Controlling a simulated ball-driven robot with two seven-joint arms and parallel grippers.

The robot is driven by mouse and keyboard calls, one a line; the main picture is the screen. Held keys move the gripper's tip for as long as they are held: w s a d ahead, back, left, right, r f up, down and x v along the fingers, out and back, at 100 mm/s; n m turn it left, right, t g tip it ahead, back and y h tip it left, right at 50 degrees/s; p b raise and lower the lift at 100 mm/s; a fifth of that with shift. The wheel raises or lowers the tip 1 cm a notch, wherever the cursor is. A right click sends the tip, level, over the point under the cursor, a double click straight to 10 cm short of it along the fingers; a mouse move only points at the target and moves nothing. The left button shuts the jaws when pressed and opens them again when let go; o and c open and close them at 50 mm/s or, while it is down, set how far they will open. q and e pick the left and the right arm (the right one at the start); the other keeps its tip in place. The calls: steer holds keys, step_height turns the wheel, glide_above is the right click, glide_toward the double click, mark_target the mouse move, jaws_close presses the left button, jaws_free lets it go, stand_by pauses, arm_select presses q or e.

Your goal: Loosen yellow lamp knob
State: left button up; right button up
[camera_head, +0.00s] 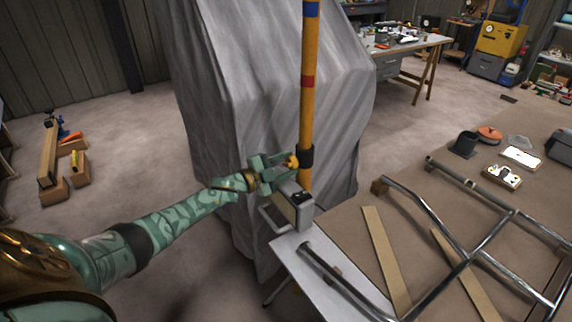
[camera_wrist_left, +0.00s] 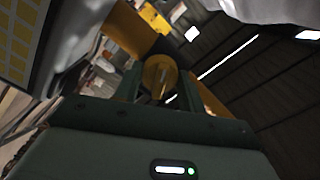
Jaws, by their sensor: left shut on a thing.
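The yellow lamp knob (camera_head: 292,161) sits on the side of a dark collar (camera_head: 306,157) around an upright yellow pole (camera_head: 307,100). My left gripper (camera_head: 282,163) is at the knob, with its jaws shut on it. In the left wrist view the round knob (camera_wrist_left: 158,75) shows between the fingers, with a slot or ridge on its face. A grey box-like lamp head (camera_head: 292,208) is just below the gripper, and a panel of yellow squares (camera_wrist_left: 18,40) shows at the left in the wrist view. My right gripper is not in view.
A grey draped cover (camera_head: 230,100) stands close behind the pole and gripper. At the right, a table (camera_head: 390,195) carries metal tubing (camera_head: 425,205), wooden strips (camera_head: 385,255) and small items. Open floor (camera_head: 120,180) lies at the left.

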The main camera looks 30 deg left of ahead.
arm_select(q)
steer(key=o, duration=1)
steer(key=shift+c, duration=0.2)
steer(key=p+v, duration=0.2)
steer(key=v, duration=1.4)
steer(key=shift+a, duration=0.15)
steer(key=shift+s+f, duration=0.1)
steer(key=shift+s, duration=0.05)
